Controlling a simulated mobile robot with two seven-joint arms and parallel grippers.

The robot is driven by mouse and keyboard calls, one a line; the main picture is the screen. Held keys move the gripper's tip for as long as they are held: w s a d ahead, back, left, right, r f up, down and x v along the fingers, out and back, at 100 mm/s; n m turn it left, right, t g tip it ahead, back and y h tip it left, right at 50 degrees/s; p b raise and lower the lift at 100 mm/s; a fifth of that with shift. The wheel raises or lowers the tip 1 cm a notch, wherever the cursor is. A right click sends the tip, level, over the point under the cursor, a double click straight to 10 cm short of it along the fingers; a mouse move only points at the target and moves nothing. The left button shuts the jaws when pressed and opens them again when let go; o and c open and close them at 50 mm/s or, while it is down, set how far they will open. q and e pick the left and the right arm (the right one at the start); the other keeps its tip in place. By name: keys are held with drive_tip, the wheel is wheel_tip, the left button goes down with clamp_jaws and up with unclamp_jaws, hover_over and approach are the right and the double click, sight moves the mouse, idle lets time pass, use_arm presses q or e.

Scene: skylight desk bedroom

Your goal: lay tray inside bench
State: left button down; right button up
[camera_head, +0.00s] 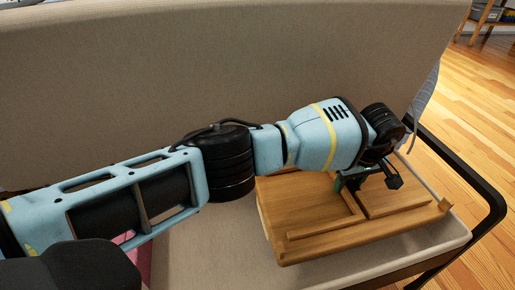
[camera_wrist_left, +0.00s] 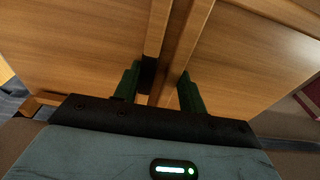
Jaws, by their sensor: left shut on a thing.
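The wooden tray (camera_head: 294,208) is at the right end of the bench seat (camera_head: 205,250), in the head view. It has low rims and a divider. It looks roughly level, over the seat; I cannot tell whether it touches it. My left gripper (camera_head: 366,178) is above the tray and shut on its wooden divider. In the left wrist view the two dark fingers (camera_wrist_left: 163,88) stand either side of the divider, with flat tray panels (camera_wrist_left: 75,45) on both sides. My arm hides part of the tray's back edge. My right gripper is not in view.
The bench's tall beige backrest (camera_head: 200,70) rises behind my arm. A black metal armrest (camera_head: 465,170) bounds the right end, close to the tray. Wooden floor (camera_head: 470,110) lies beyond it. A pink item (camera_head: 143,262) shows on the left. The seat's middle looks clear.

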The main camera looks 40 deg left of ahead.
sight(308, 200)
use_arm(q)
drive_tip(key=shift+s+a+f, duration=0.2)
drive_tip(key=shift+s+a, duration=0.1)
drive_tip(key=s+a+f, duration=0.1)
drive_tip(key=s+a, duration=0.1)
drive_tip(key=s+a+f, duration=0.2)
drive_tip(key=s, duration=0.1)
drive_tip(key=s+a+f, duration=0.2)
drive_tip(key=s, duration=0.1)
drive_tip(key=shift+f, duration=0.1)
drive_tip(key=shift+s+a+f, duration=1)
drive_tip(key=shift+s+f, duration=0.1)
drive_tip(key=shift+s, duration=0.1)
drive_tip(key=shift+f+b, duration=0.25)
drive_tip(key=shift+b, duration=0.05)
drive_tip(key=c, duration=0.8)
unclamp_jaws()
drive_tip(key=shift+r, duration=0.1)
